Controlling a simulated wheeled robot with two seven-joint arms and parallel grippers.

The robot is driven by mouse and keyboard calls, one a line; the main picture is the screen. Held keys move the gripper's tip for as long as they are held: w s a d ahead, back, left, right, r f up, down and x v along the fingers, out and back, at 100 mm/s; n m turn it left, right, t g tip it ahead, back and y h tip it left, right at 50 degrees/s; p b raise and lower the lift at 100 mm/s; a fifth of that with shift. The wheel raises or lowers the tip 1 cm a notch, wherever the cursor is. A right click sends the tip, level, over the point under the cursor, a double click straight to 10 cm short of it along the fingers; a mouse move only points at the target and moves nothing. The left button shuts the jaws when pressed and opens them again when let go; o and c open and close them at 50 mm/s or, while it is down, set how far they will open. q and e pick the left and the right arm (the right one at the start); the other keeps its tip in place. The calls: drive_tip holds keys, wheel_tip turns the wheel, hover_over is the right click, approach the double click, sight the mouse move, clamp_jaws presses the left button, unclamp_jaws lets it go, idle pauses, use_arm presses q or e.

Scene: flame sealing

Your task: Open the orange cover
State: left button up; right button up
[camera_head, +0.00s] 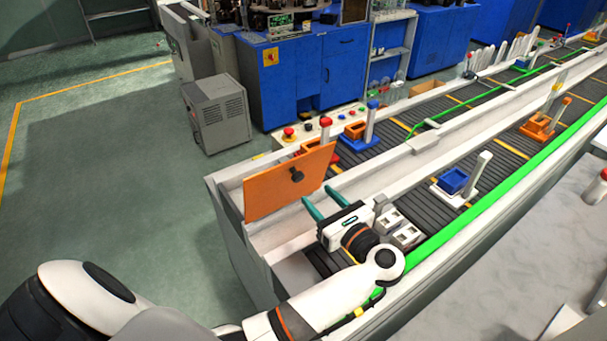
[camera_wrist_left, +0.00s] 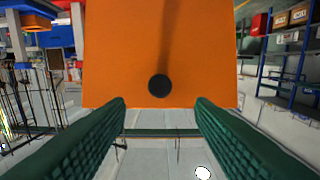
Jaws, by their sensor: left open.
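The orange cover (camera_head: 275,186) is a flat square panel with a dark round knob (camera_head: 296,174). In the head view it stands tilted up at the near-left end of the conveyor. In the left wrist view the orange cover (camera_wrist_left: 200,50) fills the upper middle, with its knob (camera_wrist_left: 159,86) centred between the fingers. My left gripper (camera_head: 322,201) has green fingers, spread open and empty. It points at the cover from the right, and the knob appears ahead of the fingertips, with no visible contact. My right gripper is not in view.
The conveyor (camera_head: 375,169) runs off to the upper right between white side walls. A blue box on a white stand (camera_head: 453,181) and an orange one (camera_head: 538,127) sit on it. A panel with buttons (camera_head: 308,131) is behind the cover. Green floor lies open at left.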

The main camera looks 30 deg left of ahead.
sight(300, 178)
use_arm(q)
drive_tip(key=p+x, duration=0.2)
drive_tip(key=x, duration=0.4)
drive_tip(key=shift+r, duration=0.15)
drive_tip(key=shift+w+a+p, duration=0.2)
drive_tip(key=shift+a+p, duration=0.15)
drive_tip(key=shift+a, duration=0.05)
clamp_jaws()
